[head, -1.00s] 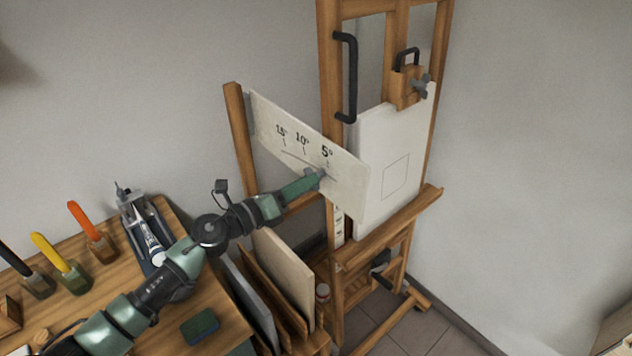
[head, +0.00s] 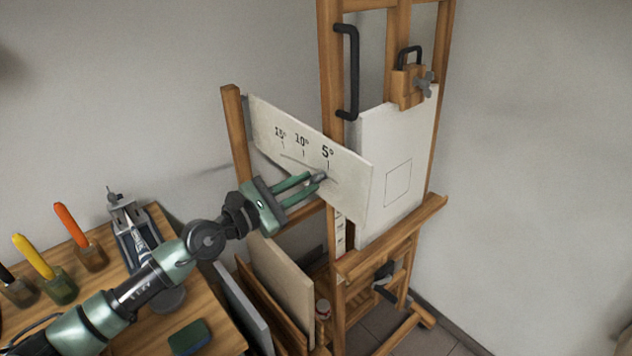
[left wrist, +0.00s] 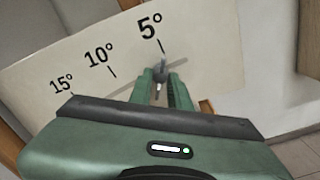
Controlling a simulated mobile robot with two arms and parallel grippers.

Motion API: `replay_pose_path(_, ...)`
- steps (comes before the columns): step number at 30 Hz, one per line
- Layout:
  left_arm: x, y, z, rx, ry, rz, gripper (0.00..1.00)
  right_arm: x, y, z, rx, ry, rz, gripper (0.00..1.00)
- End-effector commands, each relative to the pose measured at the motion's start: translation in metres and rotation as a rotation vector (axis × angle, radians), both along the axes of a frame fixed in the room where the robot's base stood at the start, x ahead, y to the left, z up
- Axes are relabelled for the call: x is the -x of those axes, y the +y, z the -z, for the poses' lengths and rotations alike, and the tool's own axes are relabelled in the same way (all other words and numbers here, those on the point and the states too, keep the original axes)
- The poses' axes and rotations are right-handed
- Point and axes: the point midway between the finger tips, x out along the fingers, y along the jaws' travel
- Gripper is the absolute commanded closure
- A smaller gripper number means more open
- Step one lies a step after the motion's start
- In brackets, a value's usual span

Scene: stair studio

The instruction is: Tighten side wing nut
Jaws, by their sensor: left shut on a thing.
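The side wing nut (head: 321,177) is a small grey metal piece on the pale angle board (head: 350,186). The board is marked 5°, 10° and 15° and is fixed to the side of the wooden easel (head: 327,60). My left gripper (head: 318,179) has its green fingers on either side of the wing nut and is shut on it. In the left wrist view, the wing nut (left wrist: 160,73) sits between the fingertips (left wrist: 161,82), just below the 5° mark. The fingers hide part of it. My right gripper is not in view.
The easel holds a white canvas (head: 410,145) under a top clamp with another grey wing nut (head: 424,84). A black handle (head: 352,70) stands on the easel post. A workbench (head: 215,310) with tools is at left, and panels stand in a rack (head: 285,275).

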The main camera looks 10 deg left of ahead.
Motion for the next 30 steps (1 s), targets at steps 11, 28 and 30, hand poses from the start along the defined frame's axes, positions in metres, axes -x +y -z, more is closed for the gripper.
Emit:
replay_pose_path(11, 0.001, 0.001, 0.001, 0.004, 0.005, 0.0, 0.71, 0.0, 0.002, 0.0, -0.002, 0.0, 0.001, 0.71)
replay_pose_path(28, 0.042, 0.033, 0.003, 0.003, 0.005, 0.0, 0.71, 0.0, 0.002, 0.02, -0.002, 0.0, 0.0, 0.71)
replay_pose_path(30, 0.045, 0.035, 0.002, 0.005, 0.005, 0.0, 0.71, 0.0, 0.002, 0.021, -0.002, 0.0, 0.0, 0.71)
